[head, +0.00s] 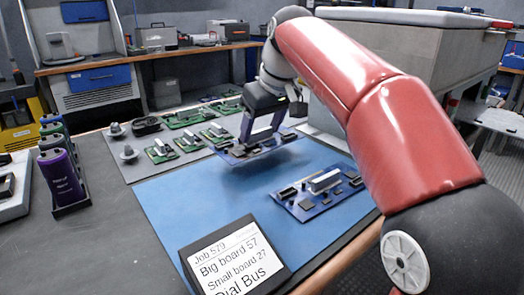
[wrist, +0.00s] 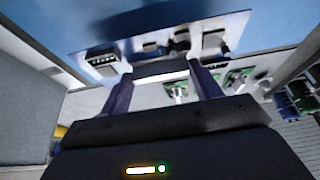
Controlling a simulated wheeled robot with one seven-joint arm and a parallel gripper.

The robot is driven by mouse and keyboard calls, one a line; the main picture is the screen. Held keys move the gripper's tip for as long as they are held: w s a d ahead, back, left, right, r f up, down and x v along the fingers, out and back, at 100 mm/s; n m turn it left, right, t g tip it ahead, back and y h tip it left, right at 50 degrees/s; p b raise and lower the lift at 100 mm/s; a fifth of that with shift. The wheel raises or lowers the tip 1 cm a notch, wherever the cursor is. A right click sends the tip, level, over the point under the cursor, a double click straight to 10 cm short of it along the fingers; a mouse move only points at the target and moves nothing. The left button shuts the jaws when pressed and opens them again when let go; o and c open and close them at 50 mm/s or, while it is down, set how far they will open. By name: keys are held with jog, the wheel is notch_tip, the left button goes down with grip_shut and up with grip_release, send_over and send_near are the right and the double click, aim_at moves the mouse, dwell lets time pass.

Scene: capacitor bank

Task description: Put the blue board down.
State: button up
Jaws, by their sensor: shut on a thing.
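My gripper (head: 264,135) is shut on a blue board (head: 237,153) and holds it above the far edge of the blue mat (head: 185,215). A shadow of the board falls on the mat below it. In the wrist view the blue board (wrist: 222,22) lies across the top, with the two fingers (wrist: 160,80) closed on a pale part in its middle. A second blue board (head: 305,204) with a pale block on it lies flat on the right part of the mat.
Several green boards (head: 188,139) lie on a grey mat behind the blue mat. A sign (head: 232,258) reading "Job 579" stands at the front. Purple, green and blue cylinders (head: 60,178) stand in a rack at left. The left part of the blue mat is clear.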

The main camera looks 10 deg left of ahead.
aim_at(262, 143)
jog(key=shift+f+b, duration=0.65)
jog(key=shift+f, duration=1.25)
jog(key=shift+f, duration=0.15)
jog(key=o, duration=1.1)
jog(key=shift+c, duration=0.2)
jog(key=p+v, duration=0.3)
jog(key=v, duration=0.9)
jog(key=shift+p, duration=0.3)
